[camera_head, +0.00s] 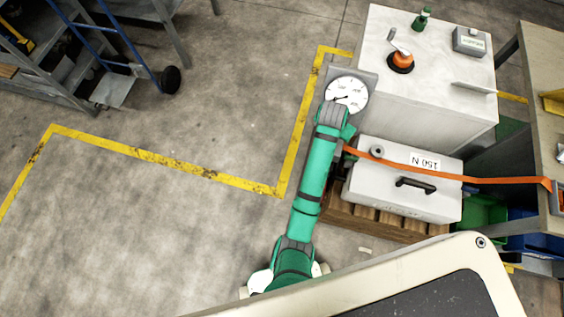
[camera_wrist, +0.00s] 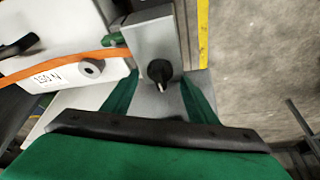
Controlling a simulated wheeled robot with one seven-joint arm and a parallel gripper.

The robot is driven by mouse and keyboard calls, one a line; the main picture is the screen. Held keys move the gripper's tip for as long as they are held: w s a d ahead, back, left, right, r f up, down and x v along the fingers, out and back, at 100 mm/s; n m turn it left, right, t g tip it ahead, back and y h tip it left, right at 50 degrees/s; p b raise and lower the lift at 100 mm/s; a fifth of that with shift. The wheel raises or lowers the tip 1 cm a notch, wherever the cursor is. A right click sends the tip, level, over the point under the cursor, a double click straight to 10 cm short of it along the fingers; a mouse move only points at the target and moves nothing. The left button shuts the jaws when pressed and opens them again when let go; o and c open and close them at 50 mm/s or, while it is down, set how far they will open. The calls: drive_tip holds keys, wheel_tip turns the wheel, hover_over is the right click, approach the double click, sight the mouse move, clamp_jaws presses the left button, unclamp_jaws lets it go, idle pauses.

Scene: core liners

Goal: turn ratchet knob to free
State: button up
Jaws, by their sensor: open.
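A black knob (camera_wrist: 160,71) with a pale pointer mark sits on a grey housing (camera_wrist: 150,42) in the wrist view. My gripper (camera_wrist: 157,86) is open, with one green finger to each side of the knob's lower end. The knob shows in the gap between the fingers; I cannot tell whether they touch it. An orange strap (camera_wrist: 60,70) runs in from the left towards the housing; it also shows in the head view (camera_head: 400,169). In the head view my green arm hides the knob and most of the gripper.
A white-faced dial gauge (camera_head: 347,92) stands just beyond my wrist. A light box (camera_head: 405,188) marked 150 N, with a black handle, sits on a wooden pallet (camera_head: 375,222).

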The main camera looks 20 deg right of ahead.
drive_tip(key=n+t+y, duration=0.1)
drive_tip(key=n, duration=0.3)
drive_tip(key=shift+d, duration=0.2)
drive_tip(key=s+v, duration=0.1)
drive_tip(key=v, duration=1)
drive_tip(key=s+a+f+n+t+h, duration=0.1)
drive_tip(key=s+a+f+n+t, duration=0.25)
drive_tip(key=a+f, duration=0.5)
drive_tip(key=s+a+r+n+t, duration=0.1)
drive_tip(key=s+a+r+t, duration=0.1)
drive_tip(key=s+a, duration=0.4)
drive_tip(key=s+a+r+n+t+y, duration=0.1)
drive_tip(key=s+a+r+t, duration=0.1)
drive_tip(key=s+a, duration=0.3)
drive_tip(key=shift+s+a+r+t, duration=0.35)
drive_tip(key=shift+a+t, duration=0.3)
drive_tip(key=shift+a, duration=1.3)
